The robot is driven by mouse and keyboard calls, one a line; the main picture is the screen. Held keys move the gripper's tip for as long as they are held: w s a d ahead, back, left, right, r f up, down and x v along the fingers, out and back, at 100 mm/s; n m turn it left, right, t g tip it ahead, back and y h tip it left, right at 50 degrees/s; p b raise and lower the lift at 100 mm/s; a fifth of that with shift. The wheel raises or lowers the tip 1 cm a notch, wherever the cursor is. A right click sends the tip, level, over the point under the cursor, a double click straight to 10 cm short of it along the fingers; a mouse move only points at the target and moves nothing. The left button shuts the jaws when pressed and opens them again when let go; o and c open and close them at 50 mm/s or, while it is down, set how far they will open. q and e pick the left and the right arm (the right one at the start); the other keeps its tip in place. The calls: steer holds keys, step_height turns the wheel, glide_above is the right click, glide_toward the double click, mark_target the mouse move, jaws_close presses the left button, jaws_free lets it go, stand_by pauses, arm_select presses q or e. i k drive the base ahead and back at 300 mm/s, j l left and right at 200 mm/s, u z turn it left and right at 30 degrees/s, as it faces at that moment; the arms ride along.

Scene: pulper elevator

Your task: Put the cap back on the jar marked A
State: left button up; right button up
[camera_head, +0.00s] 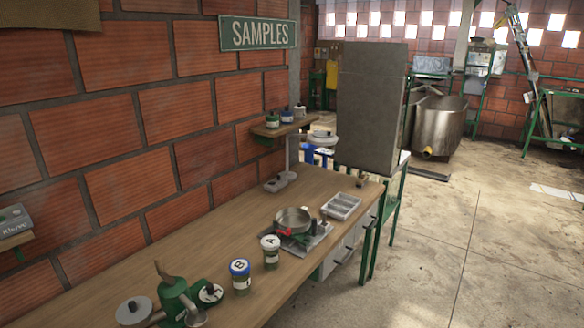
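The jar marked A (271,259) stands upright on the wooden workbench, with a white top that bears the letter A. From here I cannot tell whether that white top is a seated cap. To its left stands a jar marked B (241,284) with a blue and white top. A round white piece with dark marks (211,293) lies further left beside a green hand-cranked machine; I cannot tell whether it is a loose cap. Neither of my grippers is in view.
The workbench (110,270) runs along a brick wall. A metal pan (293,220) sits behind jar A, with a sectioned metal tray (341,206) beyond. The green machine (176,298) stands front left. A small wall shelf (282,127) holds little jars. Open floor lies right.

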mark_target(271, 259)
steer(key=u, duration=0.4)
steer(key=l+u, duration=0.25)
steer(key=l, duration=0.3)
steer(key=l+u, duration=0.25)
steer(key=l, duration=0.25)
steer(key=k+l+u, duration=0.15)
steer(key=l+u, duration=0.15)
steer(key=l, duration=0.55)
steer(key=k+l, duration=0.15)
steer(key=l, duration=0.25)
